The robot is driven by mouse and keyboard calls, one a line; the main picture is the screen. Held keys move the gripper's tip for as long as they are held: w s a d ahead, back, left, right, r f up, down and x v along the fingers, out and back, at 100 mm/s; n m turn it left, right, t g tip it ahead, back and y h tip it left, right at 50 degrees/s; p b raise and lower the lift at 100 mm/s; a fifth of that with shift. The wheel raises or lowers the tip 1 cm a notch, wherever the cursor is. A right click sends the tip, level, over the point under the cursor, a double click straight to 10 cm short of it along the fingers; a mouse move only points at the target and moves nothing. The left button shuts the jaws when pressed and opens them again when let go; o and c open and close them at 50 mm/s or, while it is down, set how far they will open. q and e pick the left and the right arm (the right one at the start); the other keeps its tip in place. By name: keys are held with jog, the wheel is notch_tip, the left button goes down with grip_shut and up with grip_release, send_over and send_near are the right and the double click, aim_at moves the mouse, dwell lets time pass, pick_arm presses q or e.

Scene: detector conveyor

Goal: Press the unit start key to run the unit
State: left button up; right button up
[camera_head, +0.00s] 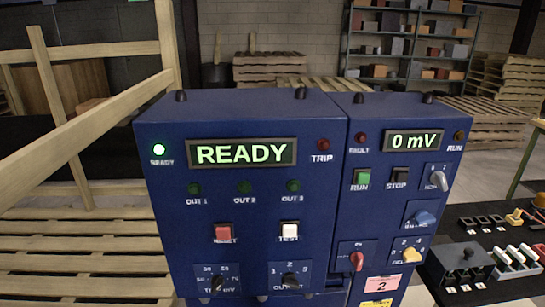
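A blue control unit (190,130) stands in front of me, with a narrower blue panel (440,110) joined at its right. The right panel has a green key labelled RUN (361,177) and a black key labelled STOP (399,175). Its display (412,141) reads 0 mV. The left panel's display (241,152) reads READY, and the green READY lamp (159,149) is lit. A red RESET key (222,231) and a white TEST key (289,229) sit below. The TRIP lamp (323,144) and the right RUN lamp (458,135) look dark. Neither gripper is in view.
A black table (470,219) with small parts stands at the right. Wooden pallets and rails (90,120) fill the left. Shelves stand behind.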

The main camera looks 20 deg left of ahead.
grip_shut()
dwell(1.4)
